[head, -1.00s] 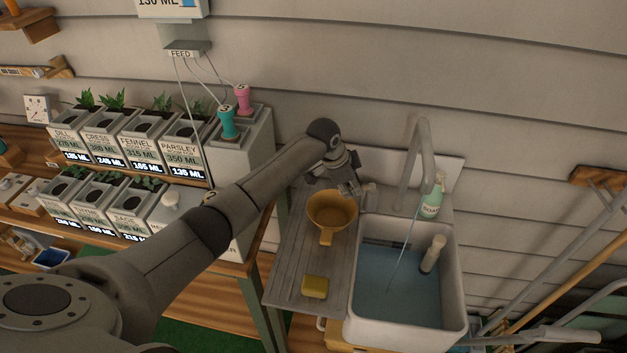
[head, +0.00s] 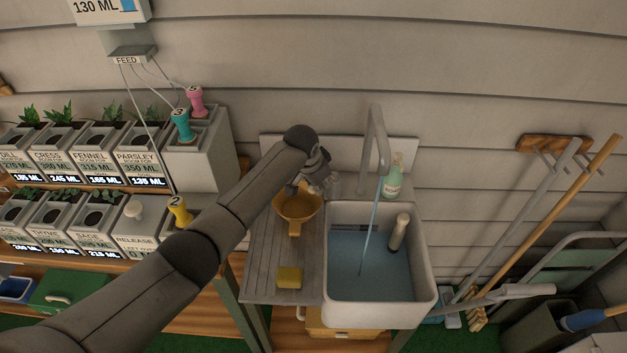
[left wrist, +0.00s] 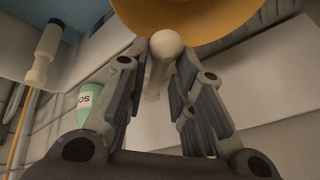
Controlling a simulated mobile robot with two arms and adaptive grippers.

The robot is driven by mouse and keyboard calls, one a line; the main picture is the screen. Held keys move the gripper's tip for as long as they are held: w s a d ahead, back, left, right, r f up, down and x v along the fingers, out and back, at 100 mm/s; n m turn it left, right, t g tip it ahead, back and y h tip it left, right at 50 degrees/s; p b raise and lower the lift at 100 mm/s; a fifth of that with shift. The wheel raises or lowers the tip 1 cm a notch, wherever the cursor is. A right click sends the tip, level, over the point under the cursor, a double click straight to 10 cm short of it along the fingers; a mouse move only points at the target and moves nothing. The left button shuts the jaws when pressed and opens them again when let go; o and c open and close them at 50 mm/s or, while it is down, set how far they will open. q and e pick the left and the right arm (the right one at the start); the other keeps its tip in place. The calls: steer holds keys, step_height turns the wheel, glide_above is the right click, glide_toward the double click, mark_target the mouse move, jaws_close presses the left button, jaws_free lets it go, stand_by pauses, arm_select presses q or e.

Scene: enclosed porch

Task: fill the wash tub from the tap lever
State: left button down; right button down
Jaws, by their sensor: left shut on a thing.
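The white wash tub (head: 425,290) holds blue water (head: 370,270). A cream upright pipe (head: 399,232) stands in it and rises above the surface. A stream of water (head: 371,225) falls from the grey tap spout (head: 376,140) into the tub. My left gripper (head: 325,184) is behind the yellow scoop, left of the spout. In the left wrist view my left gripper (left wrist: 160,70) is shut on the pale round-ended tap lever (left wrist: 165,47). The lever's base is mostly hidden in the head view. My right gripper is not in view.
A yellow scoop (head: 296,206) and a yellow sponge (head: 289,277) lie on the grey drainboard (head: 265,265). A green bottle (head: 393,178) stands behind the tub. Planters (head: 140,165) fill the left shelf. Long-handled tools (head: 560,200) lean at the right.

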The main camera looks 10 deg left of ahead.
arm_select(q)
steer(key=c, duration=1.5)
jaws_free()
steer(key=shift+o, duration=0.2)
steer(key=v, duration=1.2)
